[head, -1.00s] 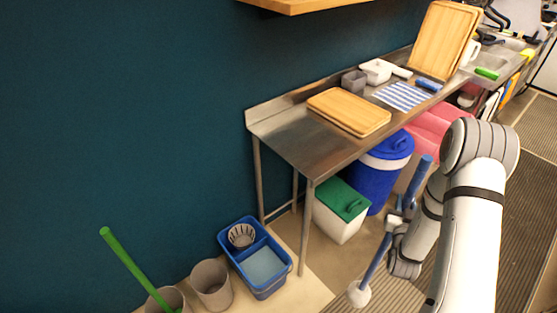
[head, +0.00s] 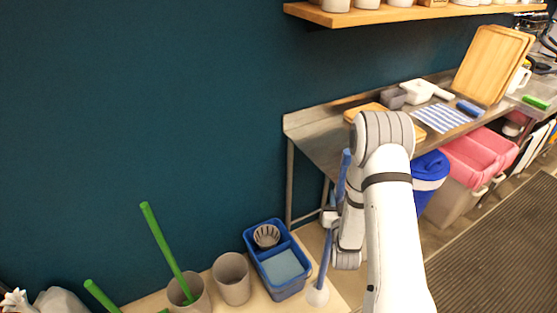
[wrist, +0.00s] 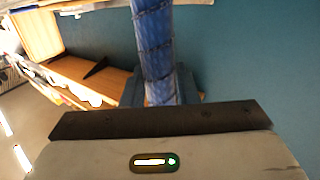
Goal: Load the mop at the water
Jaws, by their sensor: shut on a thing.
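My gripper (head: 332,217) is shut on the blue handle of the mop (head: 324,256). The mop is nearly upright, slightly tilted, with its white head (head: 317,294) at the bottom. The head is just right of the blue bucket (head: 262,278) in the picture; I cannot tell whether it touches the floor. The bucket has a grey wringer basket (head: 266,236) at the back and light blue water (head: 282,266) in the front compartment. In the wrist view the blue mop handle (wrist: 158,55) rises beyond the dark gripper edge (wrist: 160,119).
Two grey bins (head: 233,279) stand left of the bucket, one holding a green pole (head: 165,250). A metal table (head: 312,135) stands behind, right of the bucket, with a blue lidded bin (head: 430,172) under it. A striped mat (head: 490,235) covers open floor at right.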

